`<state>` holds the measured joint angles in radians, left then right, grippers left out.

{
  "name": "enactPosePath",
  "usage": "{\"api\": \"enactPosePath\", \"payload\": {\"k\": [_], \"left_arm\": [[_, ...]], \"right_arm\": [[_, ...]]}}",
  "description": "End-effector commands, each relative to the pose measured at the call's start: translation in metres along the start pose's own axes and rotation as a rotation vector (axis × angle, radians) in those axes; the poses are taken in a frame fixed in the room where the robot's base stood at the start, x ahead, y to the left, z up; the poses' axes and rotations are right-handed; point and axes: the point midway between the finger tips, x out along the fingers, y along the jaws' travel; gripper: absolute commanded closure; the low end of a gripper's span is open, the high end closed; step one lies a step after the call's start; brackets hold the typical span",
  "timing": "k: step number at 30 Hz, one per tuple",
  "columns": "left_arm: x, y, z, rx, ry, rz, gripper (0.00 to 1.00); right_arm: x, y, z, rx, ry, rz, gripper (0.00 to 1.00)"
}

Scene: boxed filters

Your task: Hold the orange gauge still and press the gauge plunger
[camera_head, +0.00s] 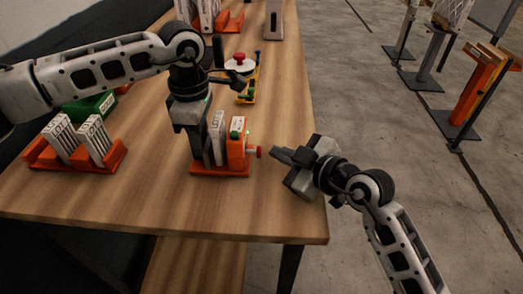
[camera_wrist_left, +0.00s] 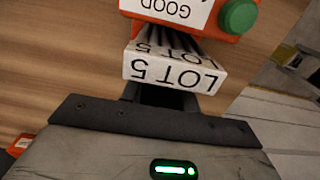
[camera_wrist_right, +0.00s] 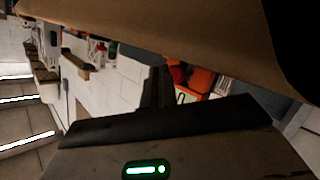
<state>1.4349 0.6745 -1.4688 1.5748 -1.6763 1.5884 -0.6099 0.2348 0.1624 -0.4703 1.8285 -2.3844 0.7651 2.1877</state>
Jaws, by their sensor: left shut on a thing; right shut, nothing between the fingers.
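The orange gauge (camera_head: 237,150) stands on the table near its right edge, with a green button on top and a GOOD label in the left wrist view (camera_wrist_left: 180,12). A white filter marked LOT 5 (camera_wrist_left: 175,72) stands upright in it. The red gauge plunger (camera_head: 259,152) sticks out on the right. My left gripper (camera_head: 197,158) points down at the gauge's left end, shut on the gauge; its fingertips are mostly hidden. My right gripper (camera_head: 274,152) is shut and empty, its tips pointing left just short of the plunger. The plunger shows in the right wrist view (camera_wrist_right: 177,72).
An orange rack (camera_head: 75,165) with white filters stands at the left, a green box (camera_head: 92,107) behind it. A yellow stand (camera_head: 247,90) with a white round top and red knob is behind the gauge. The table's front is clear.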

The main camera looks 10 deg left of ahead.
Motion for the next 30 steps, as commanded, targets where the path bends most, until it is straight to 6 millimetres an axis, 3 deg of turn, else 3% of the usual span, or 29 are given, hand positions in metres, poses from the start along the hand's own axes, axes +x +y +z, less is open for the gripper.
{"api": "enactPosePath", "payload": {"k": [30], "left_arm": [[-0.0011, 0.0005, 0.0004, 0.000, -0.002, 0.002, 1.00]], "right_arm": [[0.0103, -0.0097, -0.0100, 0.009, 0.010, -0.006, 1.00]]}}
